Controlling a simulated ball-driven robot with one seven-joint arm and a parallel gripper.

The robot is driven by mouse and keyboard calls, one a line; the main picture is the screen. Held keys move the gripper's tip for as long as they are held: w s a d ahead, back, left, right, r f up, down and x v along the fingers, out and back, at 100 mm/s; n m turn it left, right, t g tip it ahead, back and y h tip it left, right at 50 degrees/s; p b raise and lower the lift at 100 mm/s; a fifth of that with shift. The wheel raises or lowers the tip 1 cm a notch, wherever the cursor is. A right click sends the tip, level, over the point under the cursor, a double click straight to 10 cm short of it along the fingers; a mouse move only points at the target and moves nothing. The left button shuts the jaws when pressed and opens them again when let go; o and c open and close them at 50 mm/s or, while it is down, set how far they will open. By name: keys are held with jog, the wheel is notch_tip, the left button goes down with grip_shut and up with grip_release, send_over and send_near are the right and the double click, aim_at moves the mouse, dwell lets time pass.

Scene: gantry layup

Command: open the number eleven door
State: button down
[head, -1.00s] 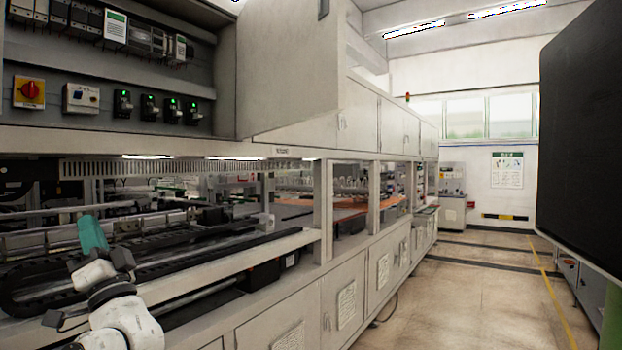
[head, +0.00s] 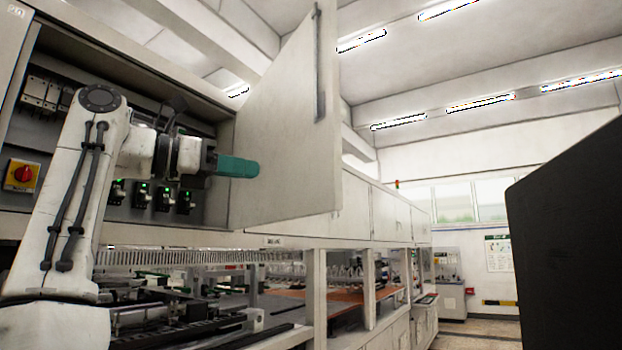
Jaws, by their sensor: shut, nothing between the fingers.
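A grey cabinet door (head: 290,110) stands swung out from the upper cabinet, its inner face towards me. A dark vertical strip (head: 320,65) runs along its near edge. No number eleven can be read on it. My gripper (head: 252,168), with teal fingers, is shut and empty. It points right and overlaps the lower far part of the door's inner face; I cannot tell whether it touches. My white arm rises on the left and hides part of the cabinet interior.
The open cabinet holds a red-and-yellow rotary switch (head: 22,175) and several green-lit switches (head: 163,198). More closed upper doors (head: 388,212) continue along the line. A large dark panel (head: 570,230) blocks the right. Some floor shows between them.

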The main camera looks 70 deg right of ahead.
aim_at(320, 180)
jog(key=p+x, duration=0.2)
jog(key=x, duration=1)
jog(key=shift+s+d+r, duration=0.1)
jog(key=shift+d, duration=0.2)
jog(key=shift+s+d+p, duration=0.35)
jog(key=shift+d, duration=0.1)
